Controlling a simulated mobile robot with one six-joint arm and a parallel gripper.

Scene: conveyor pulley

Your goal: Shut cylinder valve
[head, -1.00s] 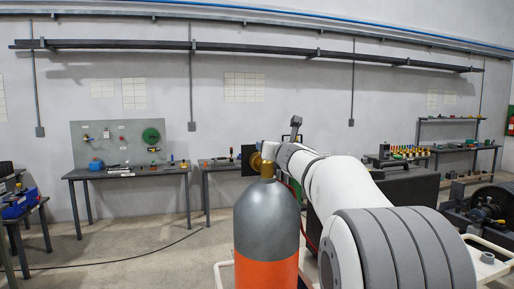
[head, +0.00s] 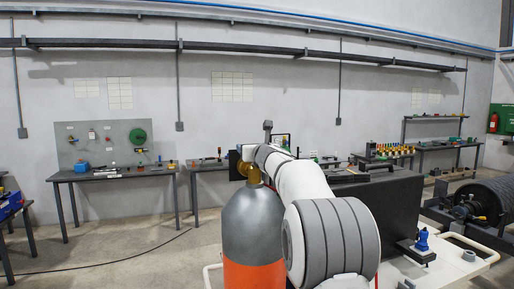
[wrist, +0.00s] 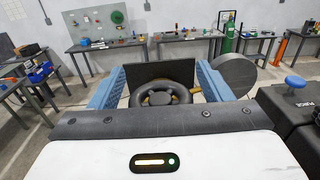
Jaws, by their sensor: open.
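The gas cylinder (head: 252,228), grey on top and orange below, stands upright at the front middle of the head view. Its brass valve (head: 252,173) sits on top, partly hidden by my arm. In the wrist view the black round handwheel (wrist: 161,97) lies between the two blue fingers of my gripper (wrist: 160,72). The fingers are open, one on each side of the wheel, with gaps visible. Brass shows behind the wheel. In the head view my gripper is too small and covered to make out clearly.
A dark panel (wrist: 157,70) stands just beyond the wheel. A black box with a blue knob (wrist: 294,83) is close at the right. A table with a pegboard (head: 105,143) stands at the back left. The floor at the left is mostly clear.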

